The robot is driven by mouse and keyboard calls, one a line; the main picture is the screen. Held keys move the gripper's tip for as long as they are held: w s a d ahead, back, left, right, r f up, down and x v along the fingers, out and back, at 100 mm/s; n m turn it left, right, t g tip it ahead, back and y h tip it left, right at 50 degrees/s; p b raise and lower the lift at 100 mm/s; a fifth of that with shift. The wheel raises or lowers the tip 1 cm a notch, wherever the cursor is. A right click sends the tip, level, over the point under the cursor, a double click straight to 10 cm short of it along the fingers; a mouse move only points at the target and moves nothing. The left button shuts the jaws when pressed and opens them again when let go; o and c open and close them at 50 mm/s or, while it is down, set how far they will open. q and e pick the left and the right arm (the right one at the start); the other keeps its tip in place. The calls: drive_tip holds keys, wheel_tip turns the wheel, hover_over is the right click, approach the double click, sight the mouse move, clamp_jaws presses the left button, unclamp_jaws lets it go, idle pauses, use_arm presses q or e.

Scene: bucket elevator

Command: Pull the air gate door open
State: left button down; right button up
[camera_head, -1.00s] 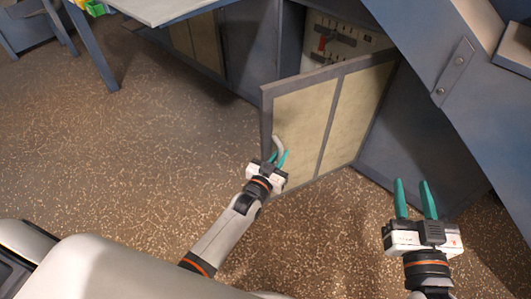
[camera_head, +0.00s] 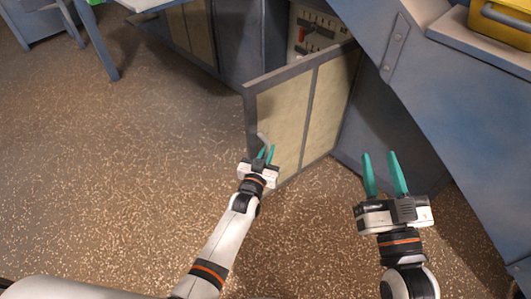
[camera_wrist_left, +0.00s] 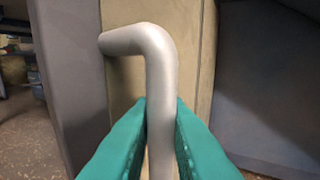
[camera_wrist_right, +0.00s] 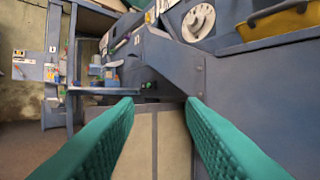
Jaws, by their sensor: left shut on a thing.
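The air gate door (camera_head: 283,120) has cream panels in a grey frame and stands swung out from the blue machine, with the opening behind it showing. Its pale bent-rod handle (camera_head: 263,139) is near the free left edge. My left gripper (camera_head: 266,153) is shut on the handle; the left wrist view shows the handle (camera_wrist_left: 160,75) between the teal fingers. My right gripper (camera_head: 384,175) is open and empty, to the right of the door. The door's top (camera_wrist_right: 150,135) shows between its fingers in the right wrist view.
Inside the opening is a light panel (camera_head: 318,32) with red and dark parts. A sloping blue machine wall (camera_head: 455,110) stands close to the right of my right gripper. A yellow box (camera_head: 503,22) rests on a ledge above. The speckled floor (camera_head: 130,170) at left is clear.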

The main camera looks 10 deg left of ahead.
use_arm(q)
drive_tip(key=shift+r, duration=0.1)
drive_tip(key=c, duration=1.5)
unclamp_jaws()
drive_tip(key=shift+d, duration=0.1)
drive_tip(key=shift+o, duration=0.2)
